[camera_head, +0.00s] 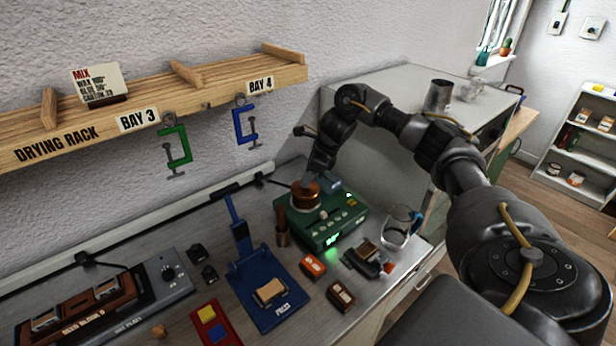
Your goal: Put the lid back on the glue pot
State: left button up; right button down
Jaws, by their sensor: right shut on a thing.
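The copper glue pot (306,198) stands upright on a green heater unit (335,228) near the back of the bench. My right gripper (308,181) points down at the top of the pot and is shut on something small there. That seems to be the lid, but the fingers and the small scale hide its edges. I cannot tell whether the lid is seated on the rim or just above it. My left gripper is not in view.
A blue stand (265,285), an orange block (313,265) and a dark block (341,294) lie in front. The drying rack (170,95) with hanging clamps overhangs the back left.

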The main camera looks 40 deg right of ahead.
dwell(0.3)
jog(key=c, duration=0.7)
grip_release()
jog(key=shift+r, duration=0.1)
jog(key=shift+r+p, duration=2.7)
jog(key=shift+r, duration=0.75)
grip_shut()
jog(key=shift+f, duration=0.35)
